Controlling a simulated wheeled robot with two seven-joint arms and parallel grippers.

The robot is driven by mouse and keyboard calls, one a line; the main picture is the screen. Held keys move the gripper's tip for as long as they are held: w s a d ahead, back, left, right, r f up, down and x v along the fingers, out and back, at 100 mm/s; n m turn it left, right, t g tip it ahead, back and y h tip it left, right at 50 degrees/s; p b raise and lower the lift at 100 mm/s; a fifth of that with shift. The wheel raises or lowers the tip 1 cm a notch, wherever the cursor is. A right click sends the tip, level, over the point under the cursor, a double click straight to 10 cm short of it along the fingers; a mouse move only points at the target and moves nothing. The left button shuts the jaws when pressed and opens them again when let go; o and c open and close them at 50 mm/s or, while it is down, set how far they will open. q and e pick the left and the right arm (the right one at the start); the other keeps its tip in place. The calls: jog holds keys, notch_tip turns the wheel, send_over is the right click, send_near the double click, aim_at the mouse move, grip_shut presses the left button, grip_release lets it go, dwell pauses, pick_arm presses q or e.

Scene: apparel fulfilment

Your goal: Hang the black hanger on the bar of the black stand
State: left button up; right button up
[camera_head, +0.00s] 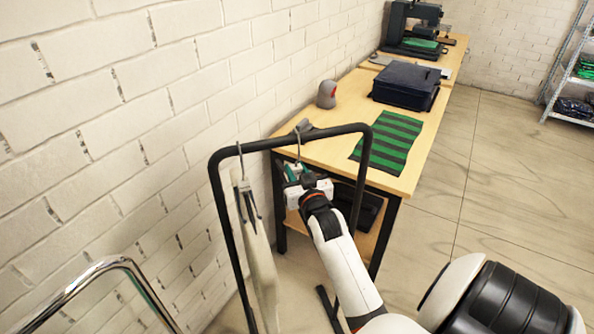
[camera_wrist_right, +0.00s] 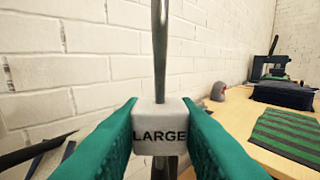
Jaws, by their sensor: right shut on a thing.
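The black stand (camera_head: 345,129) has a top bar running across the middle of the head view. My right gripper (camera_head: 297,172) is just below this bar, near its middle. In the right wrist view its green fingers (camera_wrist_right: 160,130) are shut on the white block marked LARGE (camera_wrist_right: 160,118) at the hanger's neck. The hanger's metal hook (camera_wrist_right: 160,50) rises from the block. In the head view the hook (camera_head: 298,146) reaches up at the bar; I cannot tell whether it rests over it. The hanger's body is mostly hidden. My left gripper is not in view.
Another hanger with a pale garment (camera_head: 262,265) hangs at the bar's left end. A chrome rail (camera_head: 95,270) stands at lower left, by the brick wall.

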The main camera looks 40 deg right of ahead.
jog(key=o, duration=1.1)
jog(key=shift+c, duration=0.2)
jog(key=b+v, duration=0.2)
jog(key=v, duration=0.9)
jog(key=shift+f, duration=0.1)
jog(key=shift+s+a, duration=0.2)
jog(key=shift+s, duration=0.3)
